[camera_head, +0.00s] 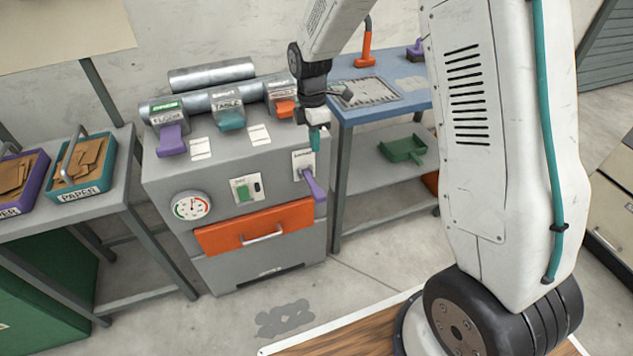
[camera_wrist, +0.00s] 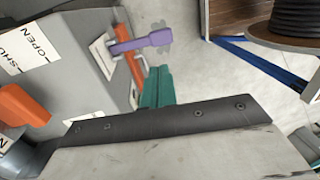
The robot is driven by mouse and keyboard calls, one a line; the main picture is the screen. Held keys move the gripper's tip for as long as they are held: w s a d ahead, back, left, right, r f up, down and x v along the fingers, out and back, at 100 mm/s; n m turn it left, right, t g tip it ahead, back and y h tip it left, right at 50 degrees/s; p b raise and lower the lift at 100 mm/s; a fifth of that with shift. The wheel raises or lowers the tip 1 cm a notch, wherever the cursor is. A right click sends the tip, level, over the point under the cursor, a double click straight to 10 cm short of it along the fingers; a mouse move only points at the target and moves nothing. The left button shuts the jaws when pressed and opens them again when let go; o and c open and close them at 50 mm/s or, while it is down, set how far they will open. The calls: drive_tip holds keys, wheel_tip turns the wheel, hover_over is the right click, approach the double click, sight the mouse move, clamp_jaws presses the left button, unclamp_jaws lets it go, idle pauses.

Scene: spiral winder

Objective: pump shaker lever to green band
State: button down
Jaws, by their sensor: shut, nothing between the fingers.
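The purple shaker lever (camera_head: 314,185) sticks out from the upper right of the grey machine's front, below a small white label plate, and points down. It also shows in the wrist view (camera_wrist: 150,40), reaching right from its plate. My gripper (camera_head: 315,142) has teal fingers, shut and empty, just above the lever's plate. In the wrist view my gripper's fingertips (camera_wrist: 158,72) are near the lever, with a small gap visible. A round white gauge (camera_head: 191,206) with coloured marks sits on the machine's front left; its needle is too small to read surely.
The grey machine (camera_head: 225,165) has an orange drawer (camera_head: 255,228), a green switch (camera_head: 244,191) and purple, teal and orange top levers. A blue-topped table (camera_head: 390,75) stands to the right, a shelf with paper bins (camera_head: 80,170) to the left.

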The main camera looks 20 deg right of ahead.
sight(318, 192)
drive_tip(key=f, duration=0.4)
drive_tip(key=s+f, duration=0.1)
drive_tip(key=f, duration=0.4)
drive_tip(key=s+f, duration=0.1)
drive_tip(key=f, duration=0.4)
